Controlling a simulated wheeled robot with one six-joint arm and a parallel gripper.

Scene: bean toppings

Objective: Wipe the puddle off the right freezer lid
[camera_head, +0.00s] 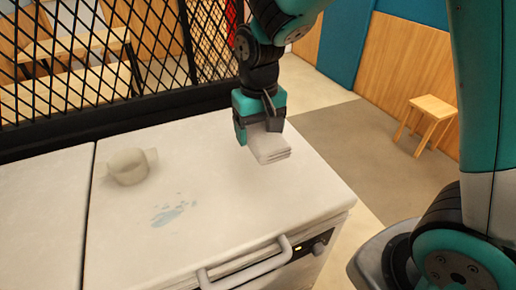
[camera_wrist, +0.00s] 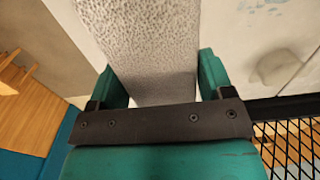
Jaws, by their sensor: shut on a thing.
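The right freezer lid (camera_head: 225,225) is a white flat top with a handle at its front edge. A pale blue puddle (camera_head: 172,213) with small drops lies on it, left of my gripper; part of it also shows at the top of the wrist view (camera_wrist: 268,4). My gripper (camera_head: 262,128) is shut on a folded white cloth (camera_head: 269,146), at the back right part of the lid. The cloth (camera_wrist: 150,50) fills the space between the fingers in the wrist view. I cannot tell whether the cloth touches the lid.
A whitish cup-like object (camera_head: 128,167) stands on the lid behind and left of the puddle. A black mesh fence (camera_head: 130,75) runs along the back. The lid's handle (camera_head: 245,268) sticks out at the front. A wooden stool (camera_head: 432,108) stands on the floor at the right.

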